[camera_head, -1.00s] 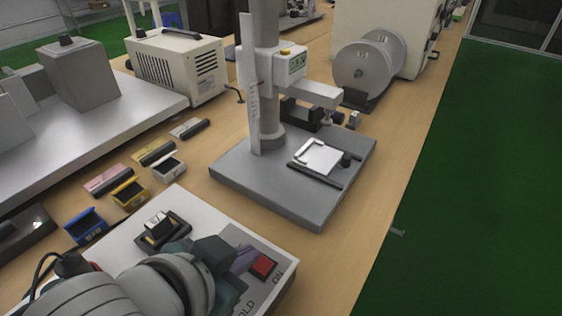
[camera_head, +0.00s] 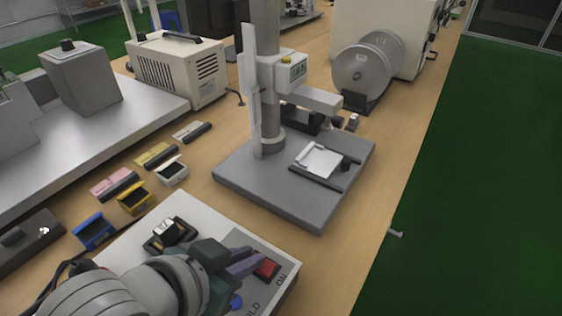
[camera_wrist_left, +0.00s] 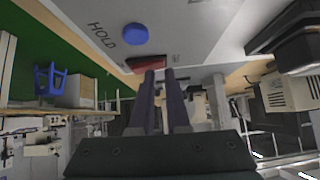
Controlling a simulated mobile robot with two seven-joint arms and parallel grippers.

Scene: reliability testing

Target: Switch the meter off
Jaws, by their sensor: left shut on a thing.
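The meter is a light grey box (camera_head: 205,216) at the front of the bench. Its top has a red switch (camera_head: 268,268) by the printed word ON and a blue button (camera_head: 236,301) by HOLD. My left gripper (camera_head: 259,257), with slim purple fingers, is at the red switch, its tips shut on it. The fingers partly cover it in the head view. In the left wrist view, the fingertips (camera_wrist_left: 161,74) lie by the right part of the red switch (camera_wrist_left: 118,64), with the blue button (camera_wrist_left: 135,35) beyond. My right gripper is not in view.
A gauge stand with a grey base (camera_head: 290,205) stands behind the meter. Several small coloured boxes, including a blue one (camera_head: 93,232), lie to the left. A black terminal block (camera_head: 170,234) sits on the meter's top. Bare bench lies to the right.

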